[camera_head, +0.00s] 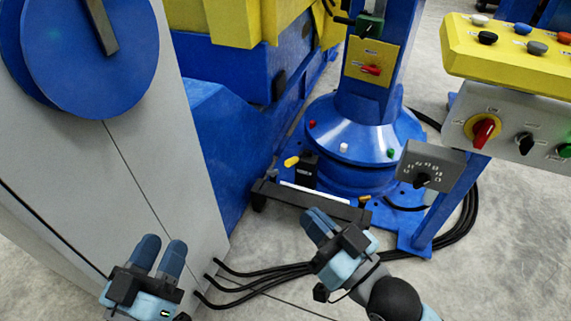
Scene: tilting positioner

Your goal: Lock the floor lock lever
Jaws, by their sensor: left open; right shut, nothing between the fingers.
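A small lever with a yellow tip (291,161) sticks out to the left from a black block (307,168) at the foot of the blue column; it looks like the floor lock lever. Its lock position cannot be told. My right gripper (313,217) is shut and empty, in front of and below the lever, just in front of a black bar, apart from the lever. My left gripper (163,243) is open and empty at the lower left, in front of the grey cabinet.
The black bar (325,207) with a white strip lies low before the blue column base (345,150). A grey cabinet (150,170) fills the left. A control panel (515,125) and a dial box (430,165) stand right. Black cables (265,272) run across the floor.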

